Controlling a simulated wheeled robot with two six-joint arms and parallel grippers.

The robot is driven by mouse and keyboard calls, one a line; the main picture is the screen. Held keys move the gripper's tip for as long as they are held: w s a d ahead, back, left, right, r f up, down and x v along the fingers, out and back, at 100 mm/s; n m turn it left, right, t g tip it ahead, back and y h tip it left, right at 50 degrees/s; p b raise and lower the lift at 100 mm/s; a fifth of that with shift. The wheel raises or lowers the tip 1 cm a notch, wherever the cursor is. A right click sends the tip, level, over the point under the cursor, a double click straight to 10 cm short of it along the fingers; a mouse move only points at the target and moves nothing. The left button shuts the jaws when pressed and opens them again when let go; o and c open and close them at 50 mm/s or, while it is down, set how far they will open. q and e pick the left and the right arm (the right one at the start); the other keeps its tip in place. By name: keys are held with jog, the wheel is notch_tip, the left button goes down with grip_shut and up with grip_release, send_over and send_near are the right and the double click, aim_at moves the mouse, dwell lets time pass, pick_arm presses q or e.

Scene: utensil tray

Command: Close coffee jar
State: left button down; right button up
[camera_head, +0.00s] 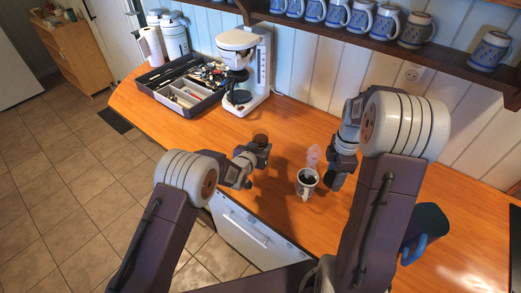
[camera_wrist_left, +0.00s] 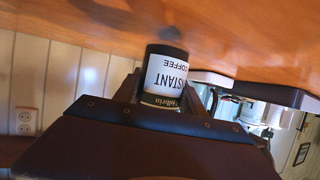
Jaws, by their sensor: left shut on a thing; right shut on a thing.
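The coffee jar (camera_head: 260,138) shows as a small brown top at my left gripper (camera_head: 256,152). In the left wrist view the jar (camera_wrist_left: 166,75) has a white label reading INSTANT COFFEE, upside down in that picture, and dark ends. My left gripper is shut on it above the counter. My right gripper (camera_head: 338,172) is beside a white mug (camera_head: 306,190) with dark contents. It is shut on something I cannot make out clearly. A pale, see-through pinkish thing (camera_head: 313,155) is just left of it, behind the mug. I cannot identify a lid with certainty.
A white coffee machine (camera_head: 250,70) stands at the back of the wooden counter (camera_head: 190,135). A dark utensil tray (camera_head: 195,105) is left of it. A blue-handled pitcher (camera_head: 427,235) is at right. Several mugs sit on a wall shelf (camera_head: 380,42). Counter between the grippers is mostly clear.

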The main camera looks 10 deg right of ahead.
jog(key=shift+f+b, duration=0.4)
jog(key=shift+f, duration=0.1)
pick_arm(q)
notch_tip(320, 180, up, 8)
jog(key=shift+r, duration=0.2)
jog(key=c, duration=1.3)
grip_release()
jog(key=shift+c, duration=0.2)
grip_shut()
